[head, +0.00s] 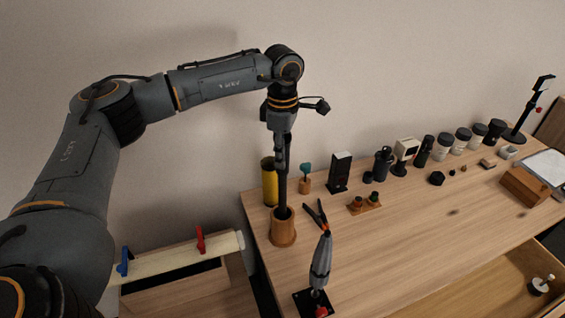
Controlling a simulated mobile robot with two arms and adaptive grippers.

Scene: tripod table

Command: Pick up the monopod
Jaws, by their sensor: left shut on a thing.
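My left gripper (281,155) comes down from above at the table's left end. It is shut on a slim dark pole, which I take for the monopod (282,198). The pole is upright, and its lower end is inside a round brown wooden holder (283,232). The holder hides the pole's foot, and the fingers cover its top. My right gripper is out of view.
A yellow cylinder (269,182) stands close left of the pole. Black pliers (316,214) and a grey tapered object (320,265) are nearby to the right. Several small items line the wooden table's (400,235) back edge. An open drawer (480,290) is at lower right.

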